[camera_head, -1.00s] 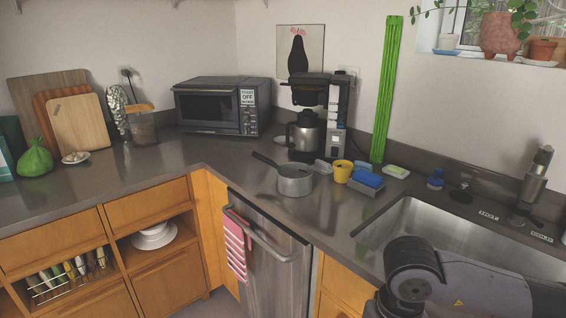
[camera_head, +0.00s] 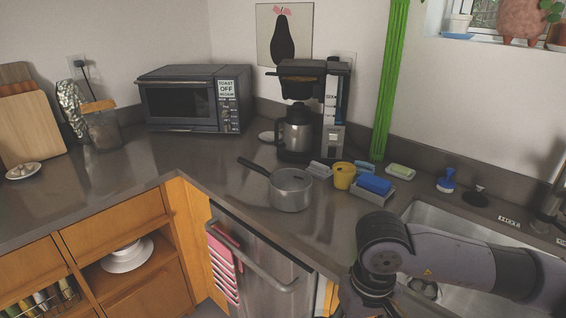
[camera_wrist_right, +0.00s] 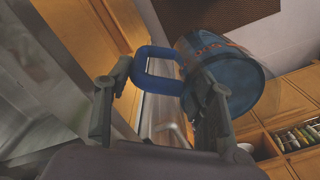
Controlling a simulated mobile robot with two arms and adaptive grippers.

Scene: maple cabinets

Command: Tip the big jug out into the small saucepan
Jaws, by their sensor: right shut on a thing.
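The small grey saucepan (camera_head: 291,192) stands upright on the dark counter in the head view, with its dark handle pointing back left. In the right wrist view, the big jug (camera_wrist_right: 238,88) is dark blue with a blue loop handle. My right gripper (camera_wrist_right: 163,82) is shut on that handle, with one finger on each side, and the jug looks tilted. What the jug holds cannot be seen. In the head view, my right arm reaches in from the right, its wrist over the counter's front edge; the jug is out of frame. My left gripper is not in view.
Behind the saucepan stands a coffee maker (camera_head: 307,110). Right of the pan are a yellow cup (camera_head: 344,177) and a blue sponge (camera_head: 374,184) on a holder, then the sink (camera_head: 440,222). A toaster oven (camera_head: 194,99) stands at the back. Counter left of the pan is clear.

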